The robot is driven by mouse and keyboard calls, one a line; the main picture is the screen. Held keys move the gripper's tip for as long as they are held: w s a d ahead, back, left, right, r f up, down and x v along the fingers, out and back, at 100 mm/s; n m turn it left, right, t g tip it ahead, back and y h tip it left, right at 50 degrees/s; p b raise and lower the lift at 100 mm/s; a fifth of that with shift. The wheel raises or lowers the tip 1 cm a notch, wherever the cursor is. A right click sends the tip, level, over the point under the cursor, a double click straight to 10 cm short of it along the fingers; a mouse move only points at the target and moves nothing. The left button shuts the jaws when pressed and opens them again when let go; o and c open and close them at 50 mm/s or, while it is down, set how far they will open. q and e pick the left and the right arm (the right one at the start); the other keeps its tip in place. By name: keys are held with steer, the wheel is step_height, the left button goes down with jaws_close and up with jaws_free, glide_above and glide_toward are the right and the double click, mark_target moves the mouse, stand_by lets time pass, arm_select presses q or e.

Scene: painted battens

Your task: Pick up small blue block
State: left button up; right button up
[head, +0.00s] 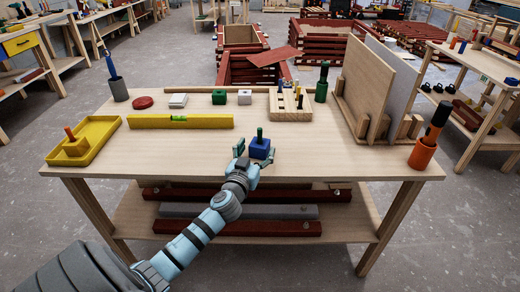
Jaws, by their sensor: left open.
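The small blue block (259,150) stands upright near the front middle of the wooden workbench (330,163), with a green peg on its top. My left gripper (256,158) comes in from the lower left. It is open, with one finger at the block's left and the other at its right front. I cannot tell whether the fingers touch the block. The block's lower front is partly hidden by the gripper. My right gripper is out of view.
Behind the block are a pegged wooden board (291,108), a yellow level (180,121) and small blocks. A yellow tray (83,141) lies at left. An orange holder (421,154) stands at the right edge, near upright panels (374,85). The bench's right front is clear.

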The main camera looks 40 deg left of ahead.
arm_select(q)
steer(key=shift+x, duration=1.2)
steer(key=shift+s, duration=0.1)
steer(key=c, duration=1.2)
steer(key=shift+c, duration=0.2)
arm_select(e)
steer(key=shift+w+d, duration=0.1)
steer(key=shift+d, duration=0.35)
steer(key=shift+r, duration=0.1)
